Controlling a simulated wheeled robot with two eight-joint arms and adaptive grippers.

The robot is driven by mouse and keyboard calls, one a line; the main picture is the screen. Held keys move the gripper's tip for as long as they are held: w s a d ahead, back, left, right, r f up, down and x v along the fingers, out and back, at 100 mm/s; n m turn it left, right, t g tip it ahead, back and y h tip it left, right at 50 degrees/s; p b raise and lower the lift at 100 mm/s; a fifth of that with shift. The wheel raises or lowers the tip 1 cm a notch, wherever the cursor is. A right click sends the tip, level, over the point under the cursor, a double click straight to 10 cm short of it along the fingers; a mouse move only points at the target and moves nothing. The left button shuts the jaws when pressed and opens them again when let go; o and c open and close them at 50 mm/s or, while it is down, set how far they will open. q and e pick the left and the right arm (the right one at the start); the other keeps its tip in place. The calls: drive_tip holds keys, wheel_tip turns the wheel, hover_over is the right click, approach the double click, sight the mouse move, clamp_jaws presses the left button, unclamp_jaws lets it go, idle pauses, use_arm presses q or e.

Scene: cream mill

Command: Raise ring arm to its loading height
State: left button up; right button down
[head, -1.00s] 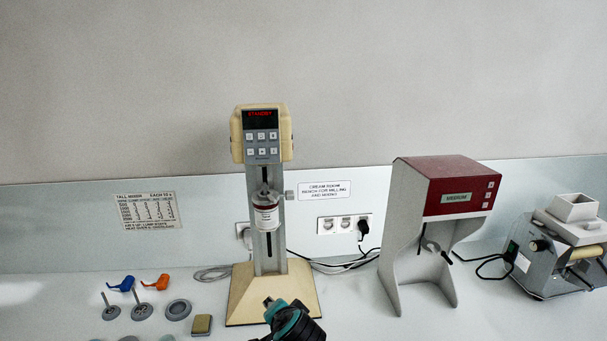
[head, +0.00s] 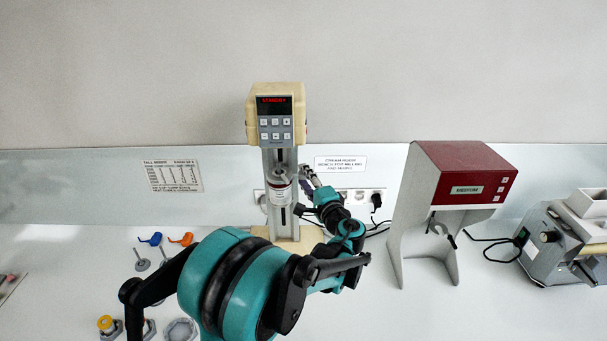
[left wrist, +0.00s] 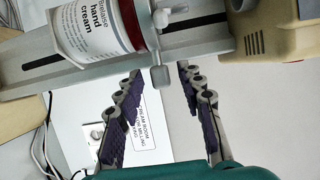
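The tall mixer (head: 277,115) stands upright at the back of the bench, its display reading STANDBY. Its ring arm sits partway up the slotted column (head: 269,160) and carries a white jar of hand cream (head: 281,194), which also shows in the left wrist view (left wrist: 88,32). The ring arm's grey side knob (left wrist: 160,76) projects from the column side. My left gripper (head: 306,180) is just right of the column. In the left wrist view its purple-padded fingers (left wrist: 158,75) are spread, one on each side of the knob, with gaps visible. My right gripper is not in view.
A red-topped grey machine (head: 455,180) stands to the right, with another grey machine (head: 565,245) beyond it. Blue (head: 151,239) and orange (head: 182,239) small parts lie left of the mixer. Cables run behind it.

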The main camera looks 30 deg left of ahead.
use_arm(q)
drive_tip(key=shift+x, duration=0.85)
clamp_jaws()
drive_tip(key=shift+r+p, duration=1.1)
drive_tip(key=shift+r, duration=1)
drive_tip(key=shift+f, duration=0.1)
unclamp_jaws()
drive_tip(key=shift+s, duration=0.1)
